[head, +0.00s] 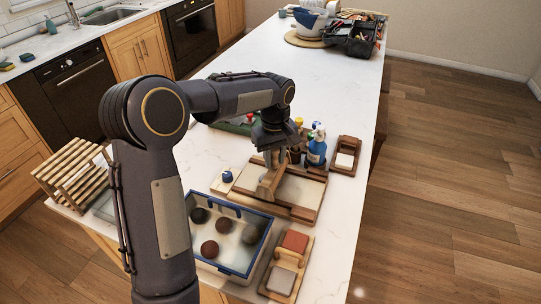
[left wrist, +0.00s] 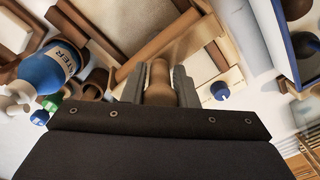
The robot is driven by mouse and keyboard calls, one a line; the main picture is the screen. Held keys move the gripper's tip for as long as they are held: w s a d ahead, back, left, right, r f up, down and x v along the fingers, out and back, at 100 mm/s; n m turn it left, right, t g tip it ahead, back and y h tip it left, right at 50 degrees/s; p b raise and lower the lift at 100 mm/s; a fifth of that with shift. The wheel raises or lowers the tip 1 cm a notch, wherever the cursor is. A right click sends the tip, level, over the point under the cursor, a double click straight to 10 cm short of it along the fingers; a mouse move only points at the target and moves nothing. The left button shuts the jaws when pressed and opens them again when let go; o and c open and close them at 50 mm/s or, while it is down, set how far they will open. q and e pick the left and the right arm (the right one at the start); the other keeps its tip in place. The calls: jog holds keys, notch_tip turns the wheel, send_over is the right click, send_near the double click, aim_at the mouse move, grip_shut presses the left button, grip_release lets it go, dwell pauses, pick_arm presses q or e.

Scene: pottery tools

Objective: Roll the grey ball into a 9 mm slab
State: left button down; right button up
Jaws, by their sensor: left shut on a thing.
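My left gripper (head: 272,150) is shut on a wooden handle (left wrist: 160,80), apparently that of the rolling pin (head: 270,182). The pin is over a wooden-framed board with a pale surface (head: 305,190); I cannot tell whether it touches it. In the left wrist view the gripper's fingers (left wrist: 158,88) stand on both sides of the handle, and the board's pale surface (left wrist: 125,25) lies beyond. Several dark and brown balls lie in a blue-rimmed tray (head: 232,268); one looks dark grey (head: 199,215). I cannot make out a ball or slab on the board. My right gripper is not in view.
A blue water bottle (head: 317,152) stands behind the board. A wooden holder (head: 345,160) is to the right. A reddish block (head: 295,241) and a grey block (head: 281,280) lie in front. A slatted wooden rack (head: 72,172) is at left. The far counter is mostly clear.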

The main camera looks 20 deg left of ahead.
pick_arm(q)
jog(key=shift+d+f, duration=0.1)
jog(key=shift+d, duration=0.15)
jog(key=shift+s+a+f, duration=0.1)
jog(key=shift+a+f, duration=0.05)
jog(key=shift+a, duration=0.75)
jog(key=shift+a, duration=1)
